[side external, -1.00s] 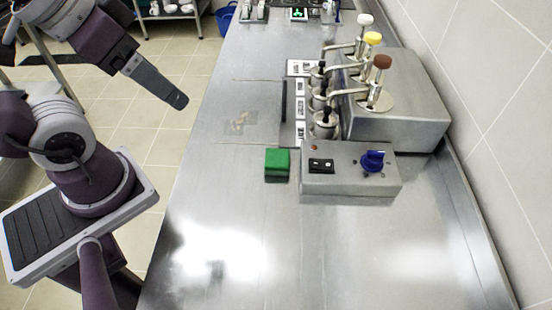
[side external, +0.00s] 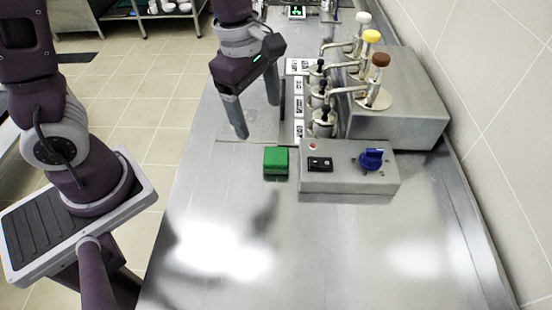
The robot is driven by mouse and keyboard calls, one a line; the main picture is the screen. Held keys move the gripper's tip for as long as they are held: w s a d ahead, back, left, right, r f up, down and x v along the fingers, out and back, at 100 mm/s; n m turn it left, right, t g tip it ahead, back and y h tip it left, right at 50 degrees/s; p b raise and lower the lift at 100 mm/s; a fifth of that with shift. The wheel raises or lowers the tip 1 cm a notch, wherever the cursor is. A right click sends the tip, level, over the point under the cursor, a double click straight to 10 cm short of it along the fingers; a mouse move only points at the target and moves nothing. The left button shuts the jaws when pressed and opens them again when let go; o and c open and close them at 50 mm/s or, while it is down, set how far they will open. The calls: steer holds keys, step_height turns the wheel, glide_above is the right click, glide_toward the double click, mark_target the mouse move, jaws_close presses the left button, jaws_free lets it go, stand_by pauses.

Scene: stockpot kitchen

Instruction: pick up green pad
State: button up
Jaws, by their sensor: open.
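The green pad (side external: 276,162) is a small green block lying on the steel counter, just left of the grey control box. My gripper (side external: 258,121) is above the counter, behind and a little left of the pad in the side view. Its two grey fingers point down and stand wide apart, with nothing between them. The fingers are apart from the pad, and the pad is fully in view.
The grey control box (side external: 349,181) with a black switch and blue knob (side external: 371,159) stands close to the pad's right. Behind it is a steel dispenser (side external: 405,118) with several pumps. The counter (side external: 330,250) in front is clear. A tiled wall bounds the right.

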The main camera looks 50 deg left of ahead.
mark_target(270, 155)
steer(key=f+n, duration=0.2)
steer(key=w+f+n, duration=0.1)
steer(key=f+n, duration=0.1)
steer(key=f, duration=0.1)
steer(key=w+f+n+g+y, duration=0.1)
steer(key=f+n, duration=0.1)
steer(key=f, duration=0.1)
steer(key=shift+w+d, duration=0.1)
steer(key=shift+d, duration=0.1)
steer(key=shift+n, duration=0.3)
step_height(270, 155, down, 7)
steer(key=shift+w, duration=0.15)
steer(key=c, duration=1.6)
steer(key=shift+o, duration=0.2)
step_height(270, 155, up, 10)
steer(key=shift+r, duration=0.1)
